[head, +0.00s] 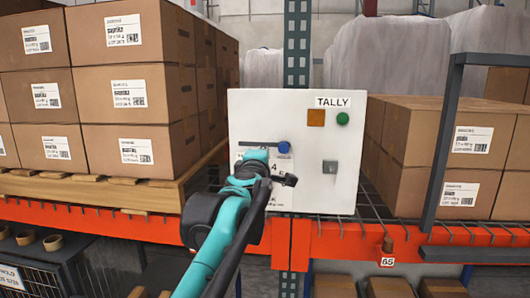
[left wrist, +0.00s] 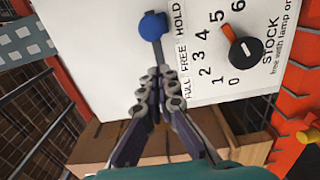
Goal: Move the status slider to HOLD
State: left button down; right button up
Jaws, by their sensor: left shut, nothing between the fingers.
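The status slider is a blue knob (left wrist: 153,25) on a thin dark track on the white panel, beside the printed word HOLD in the left wrist view. FREE and FULL are printed lower along the track. The blue knob also shows in the head view (head: 284,147), at the right end of its track. My left gripper (left wrist: 160,74) is shut and empty, its tips over the track near FREE and FULL, apart from the knob. Whether the tips touch the panel I cannot tell. My left arm hides the panel's lower left in the head view. My right gripper is not in view.
A black STOCK dial (left wrist: 245,52) sits near the slider. Stacked cartons flank the panel above an orange beam (head: 350,243).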

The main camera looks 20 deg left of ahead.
pick_arm(q)
jog(key=v, duration=0.4)
dwell(0.5)
jog(key=s+d+f+m+g+h+b, duration=0.1)
jog(key=s+d+f+m+h+b, duration=0.45)
jog(key=f, duration=0.85)
jog(key=s+d+f+m+g+b, duration=0.1)
jog(key=d+f+m+b, duration=0.25)
jog(key=f+b, duration=0.75)
jog(key=s+d+f+m+g+h+b, duration=0.1)
jog(key=s+d+f+m+h+b, duration=0.35)
jog(key=f, duration=1.15)
jog(key=s+a+f+m+g+y+b, duration=0.2)
jog(key=s+f+b, duration=0.3)
jog(key=f, duration=0.8)
jog(key=s+a+f+m+g+y+b, duration=0.1)
jog(key=s+f+m+g+b, duration=0.2)
jog(key=f, duration=1)
jog(key=s+a+f+m+g+y+b, duration=0.2)
jog(key=s+f+b, duration=0.5)
jog(key=f, duration=0.7)
jog(key=shift+s+a+y+b, duration=0.3)
jog(key=shift+s+b, duration=0.1)
jog(key=shift+b, duration=0.4)
